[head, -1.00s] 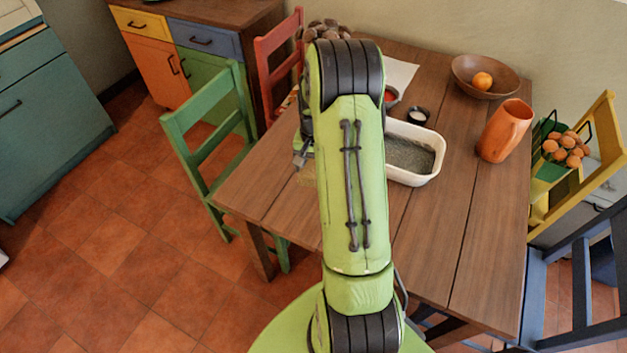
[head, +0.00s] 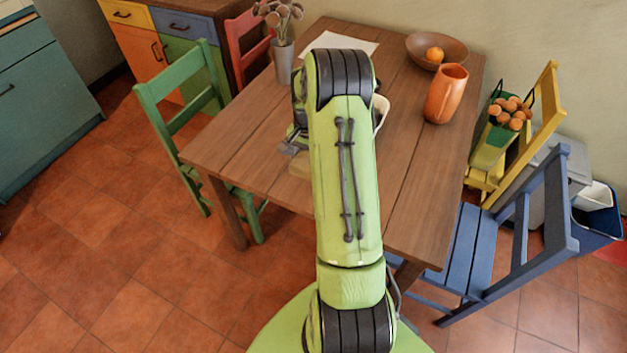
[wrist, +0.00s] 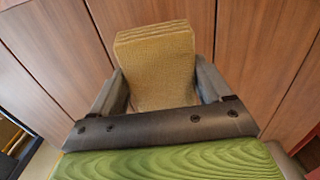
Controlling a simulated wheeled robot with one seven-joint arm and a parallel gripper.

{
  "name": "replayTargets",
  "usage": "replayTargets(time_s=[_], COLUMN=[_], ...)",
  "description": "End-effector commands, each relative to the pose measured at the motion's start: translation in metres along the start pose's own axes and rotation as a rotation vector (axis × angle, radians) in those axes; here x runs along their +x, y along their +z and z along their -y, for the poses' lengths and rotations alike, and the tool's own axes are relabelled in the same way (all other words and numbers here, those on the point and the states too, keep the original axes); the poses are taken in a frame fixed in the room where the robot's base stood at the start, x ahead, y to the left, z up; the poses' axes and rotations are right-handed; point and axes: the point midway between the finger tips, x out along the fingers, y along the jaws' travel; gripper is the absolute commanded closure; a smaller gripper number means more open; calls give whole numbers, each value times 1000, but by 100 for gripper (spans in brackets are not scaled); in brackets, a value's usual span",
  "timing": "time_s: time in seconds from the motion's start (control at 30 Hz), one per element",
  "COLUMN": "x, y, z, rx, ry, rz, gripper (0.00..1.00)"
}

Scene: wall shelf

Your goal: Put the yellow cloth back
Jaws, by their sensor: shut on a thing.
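The yellow cloth (wrist: 155,62) is a folded, tan-yellow textured pad. In the wrist view it sits between the two dark fingers of my gripper (wrist: 160,80), which are shut on it. Wooden boards, seemingly the table top, lie beyond it. In the head view my green arm covers most of the gripper. I cannot tell the gap between cloth and table.
An orange pitcher (head: 446,95), a bowl (head: 452,50) with an orange fruit, white paper (head: 338,40) and a grey vase (head: 284,65) stand or lie on the table. A pale dish is mostly hidden by my arm. Green (head: 185,110), yellow and blue (head: 480,250) chairs surround it.

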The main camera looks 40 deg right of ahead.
Motion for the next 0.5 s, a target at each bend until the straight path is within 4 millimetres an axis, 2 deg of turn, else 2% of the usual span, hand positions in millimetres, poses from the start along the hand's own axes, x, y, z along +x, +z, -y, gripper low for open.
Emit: replayTargets(time_s=[0.03, 0.17, 0.33, 0.5], x=[14, 30, 59, 60], y=[0, 0, 0, 0], z=[-1, 0, -1, 0], rx=[0, 0, -1, -1], ry=[1, 0, 1, -1], rz=[2, 0, 2, -2], gripper=[60, 60, 60, 60])
